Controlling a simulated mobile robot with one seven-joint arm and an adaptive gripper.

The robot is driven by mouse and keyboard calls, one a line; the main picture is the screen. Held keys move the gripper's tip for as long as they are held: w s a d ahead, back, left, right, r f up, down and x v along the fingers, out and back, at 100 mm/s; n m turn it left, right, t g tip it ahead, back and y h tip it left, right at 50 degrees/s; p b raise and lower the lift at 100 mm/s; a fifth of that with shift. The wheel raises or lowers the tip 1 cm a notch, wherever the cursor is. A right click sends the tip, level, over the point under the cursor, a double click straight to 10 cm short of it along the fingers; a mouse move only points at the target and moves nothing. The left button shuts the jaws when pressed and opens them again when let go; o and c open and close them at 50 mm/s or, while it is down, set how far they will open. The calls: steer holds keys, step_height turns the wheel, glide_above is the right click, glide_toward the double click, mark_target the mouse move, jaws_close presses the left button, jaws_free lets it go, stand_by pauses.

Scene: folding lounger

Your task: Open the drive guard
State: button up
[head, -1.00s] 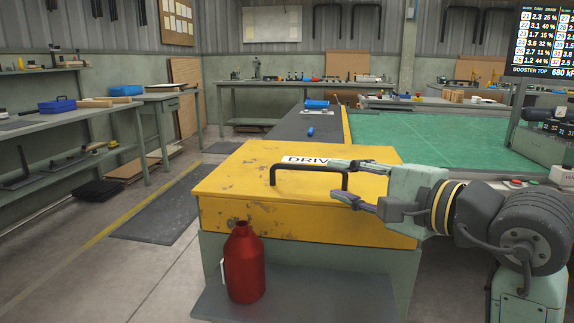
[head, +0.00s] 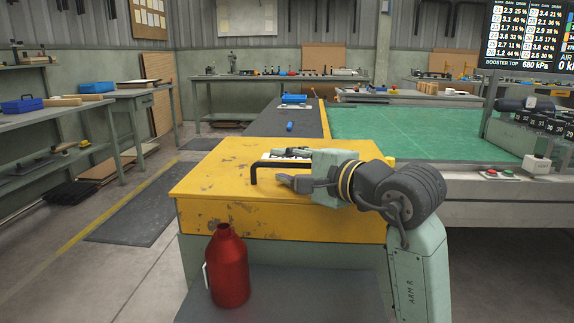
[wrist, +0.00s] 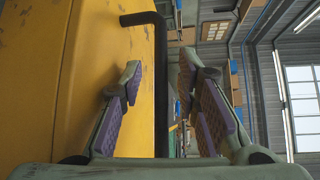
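The drive guard (head: 230,208) is a yellow, worn box-shaped cover on a green base, and it looks closed. Its black bar handle (head: 254,175) stands up from the top, with a white label partly hidden behind my gripper. My gripper (head: 286,168) is over the guard's top at the handle, with its fingers pointing left. In the wrist view my gripper (wrist: 168,95) is open. The black handle (wrist: 160,90) runs between the two spread fingers, and the yellow guard (wrist: 95,60) fills the left side. I cannot tell whether either finger touches the handle.
A red bottle (head: 228,268) stands on a grey shelf (head: 290,292) in front of the guard. A green cutting table (head: 420,132) lies behind to the right. A blue cylinder (head: 290,127) rests on the dark strip behind the guard. Open floor is at the left.

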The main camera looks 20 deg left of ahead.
steer(key=shift+a, duration=0.2)
jaws_close()
stand_by(0.3)
stand_by(0.5)
